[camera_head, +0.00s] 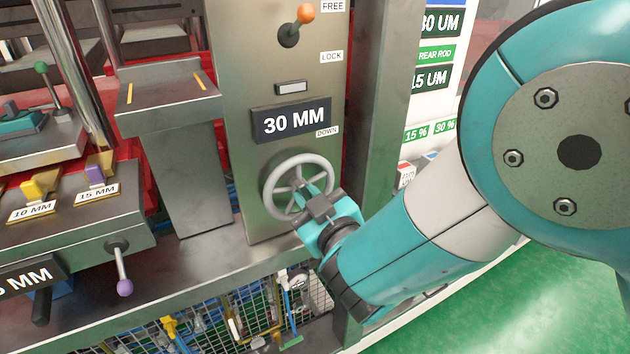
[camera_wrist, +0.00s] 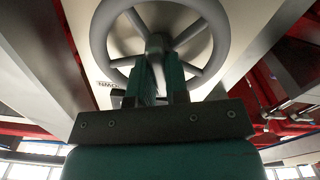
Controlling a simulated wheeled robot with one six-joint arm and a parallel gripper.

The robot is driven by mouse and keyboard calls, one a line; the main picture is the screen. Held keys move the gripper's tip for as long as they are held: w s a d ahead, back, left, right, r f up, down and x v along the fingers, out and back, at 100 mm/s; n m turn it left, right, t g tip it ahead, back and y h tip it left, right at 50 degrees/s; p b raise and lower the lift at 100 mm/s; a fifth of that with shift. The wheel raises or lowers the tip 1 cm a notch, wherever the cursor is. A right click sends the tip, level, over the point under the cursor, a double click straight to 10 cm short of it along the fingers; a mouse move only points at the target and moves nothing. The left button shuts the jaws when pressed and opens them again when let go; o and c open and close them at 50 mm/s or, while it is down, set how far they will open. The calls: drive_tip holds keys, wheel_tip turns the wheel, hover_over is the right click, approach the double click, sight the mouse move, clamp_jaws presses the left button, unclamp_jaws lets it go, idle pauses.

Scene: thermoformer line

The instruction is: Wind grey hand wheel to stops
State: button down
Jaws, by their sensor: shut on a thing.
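The grey hand wheel (camera_head: 270,197) is mounted on the metal front panel, below the "30 MM" plate (camera_head: 290,120) and beside the "DOWN" label (camera_head: 327,131). My gripper (camera_head: 308,195) reaches it from the lower right and is shut on part of the wheel. In the wrist view the wheel rim (camera_wrist: 222,42) and several spokes fill the top. There my gripper's fingers (camera_wrist: 160,78) close near the hub, on a spoke or the hub handle; I cannot tell which. The fingers hide that part.
Above on the panel is an orange-knobbed lever (camera_head: 306,13) between "FREE" and "LOCK" labels. A metal bracket (camera_head: 168,100) stands left of the panel. A purple-knobbed handle (camera_head: 124,287) juts out at lower left. Green floor (camera_head: 510,310) is open at lower right.

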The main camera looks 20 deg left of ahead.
drive_tip(key=shift+f+m+b, duration=0.1)
drive_tip(key=shift+m+b, duration=0.2)
drive_tip(key=shift+b, duration=0.1)
drive_tip(key=shift+m+b, duration=1.1)
drive_tip(key=shift+b, duration=0.1)
drive_tip(key=shift+m+b, duration=0.3)
drive_tip(key=shift+b, duration=0.2)
drive_tip(key=shift+m+b, duration=0.5)
drive_tip(key=shift+b, duration=0.3)
drive_tip(key=shift+m+b, duration=0.4)
drive_tip(key=shift+b, duration=0.05)
drive_tip(key=shift+m+b, duration=0.4)
drive_tip(key=shift+b, duration=0.3)
